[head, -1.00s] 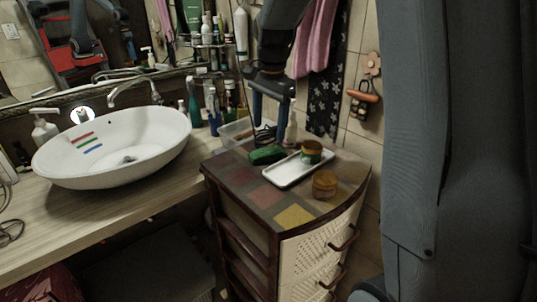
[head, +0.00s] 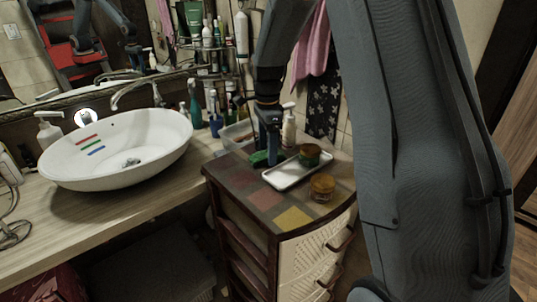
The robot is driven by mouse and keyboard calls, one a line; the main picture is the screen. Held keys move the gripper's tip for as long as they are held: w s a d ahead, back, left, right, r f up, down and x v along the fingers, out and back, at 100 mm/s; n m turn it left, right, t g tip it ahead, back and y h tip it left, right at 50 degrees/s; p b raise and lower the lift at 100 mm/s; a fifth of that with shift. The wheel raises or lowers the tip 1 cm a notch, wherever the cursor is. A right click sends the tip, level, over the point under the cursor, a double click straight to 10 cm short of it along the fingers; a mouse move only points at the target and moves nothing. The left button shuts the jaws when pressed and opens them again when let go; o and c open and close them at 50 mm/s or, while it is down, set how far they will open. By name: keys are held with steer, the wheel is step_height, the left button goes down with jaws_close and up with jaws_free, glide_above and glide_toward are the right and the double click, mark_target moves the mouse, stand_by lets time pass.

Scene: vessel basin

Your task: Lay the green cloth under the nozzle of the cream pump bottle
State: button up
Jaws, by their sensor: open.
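The green cloth (head: 257,158) lies as a small dark green bundle on the top of the drawer cabinet, left of the white tray (head: 275,180). My gripper (head: 272,159) is open and points down right at the cloth, covering part of it; I cannot tell whether the fingers touch it. A cream pump bottle (head: 289,130) stands at the back of the cabinet, just right of my gripper. Another pale pump bottle (head: 48,131) stands on the counter, left of the basin.
A green-and-amber jar (head: 310,155) sits on the tray, and an amber jar (head: 322,188) stands at its front right. The white basin (head: 115,165) rests on the wooden counter (head: 95,208). A clear box (head: 236,136) and several bottles crowd the back. Coloured squares at the cabinet's front left are clear.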

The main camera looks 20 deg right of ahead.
steer(key=shift+s+f, duration=0.25)
steer(key=shift+f, duration=0.5)
steer(key=shift+w, duration=0.15)
steer(key=c, duration=0.4)
steer(key=shift+r, duration=0.1)
steer(key=c, duration=0.7)
steer(key=shift+r, duration=0.1)
steer(key=shift+c, duration=0.5)
steer(key=shift+w+r, duration=0.1)
